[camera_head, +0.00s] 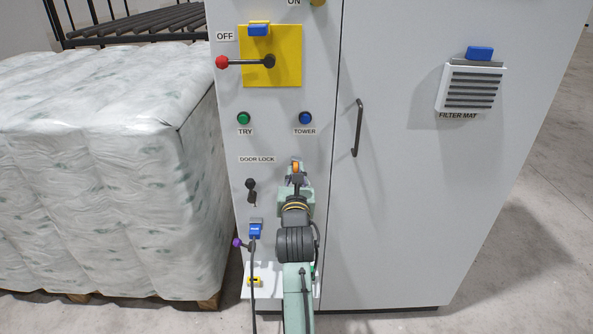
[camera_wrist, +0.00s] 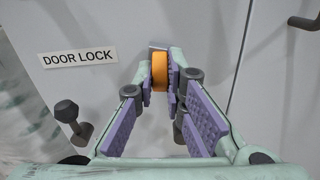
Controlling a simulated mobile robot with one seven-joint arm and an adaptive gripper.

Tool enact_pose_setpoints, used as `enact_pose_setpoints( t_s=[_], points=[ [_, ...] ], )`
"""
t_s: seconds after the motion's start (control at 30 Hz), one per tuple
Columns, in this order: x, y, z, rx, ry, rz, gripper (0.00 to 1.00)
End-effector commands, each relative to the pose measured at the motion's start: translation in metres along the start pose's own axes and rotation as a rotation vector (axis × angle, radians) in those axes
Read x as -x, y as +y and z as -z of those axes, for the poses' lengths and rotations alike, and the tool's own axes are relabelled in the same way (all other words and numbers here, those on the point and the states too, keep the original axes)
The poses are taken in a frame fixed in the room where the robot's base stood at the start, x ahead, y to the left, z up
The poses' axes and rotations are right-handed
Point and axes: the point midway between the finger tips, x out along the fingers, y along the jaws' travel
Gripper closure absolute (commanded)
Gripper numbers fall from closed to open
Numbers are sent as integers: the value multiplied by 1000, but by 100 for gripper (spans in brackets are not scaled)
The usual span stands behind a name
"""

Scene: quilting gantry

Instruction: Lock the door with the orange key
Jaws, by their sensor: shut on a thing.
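The orange key (camera_wrist: 160,71) shows as an orange head between the fingertips of my gripper (camera_wrist: 161,84), which are shut on it. In the head view the key head (camera_head: 295,167) is just ahead of my gripper (camera_head: 297,178). The key points at the cabinet face, right of the DOOR LOCK label (camera_head: 257,159). A grey metal piece shows behind the head; I cannot tell how deep the key sits in it. The cabinet door (camera_head: 420,190) looks shut, with its dark handle (camera_head: 357,128) to the right of my gripper.
A black knob or key (camera_head: 251,190) sticks out left of my gripper. A blue plug (camera_head: 255,230) with a cable and a purple-knobbed lever (camera_head: 238,243) are lower down. Above are green (camera_head: 243,118) and blue (camera_head: 306,118) buttons and a red-knobbed switch (camera_head: 222,62). A wrapped pallet (camera_head: 110,180) stands left.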

Motion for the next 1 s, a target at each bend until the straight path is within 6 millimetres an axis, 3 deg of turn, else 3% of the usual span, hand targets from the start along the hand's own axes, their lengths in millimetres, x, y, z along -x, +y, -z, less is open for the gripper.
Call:
enact_pose_setpoints(
  t_s=[0.57,0.6,1.0],
  points=[
    [0,0,-1,145,-9,0,100],
    [0,0,-2,150,-8,-1,88],
    [0,0,-2,145,-3,-1,66]
  ],
)
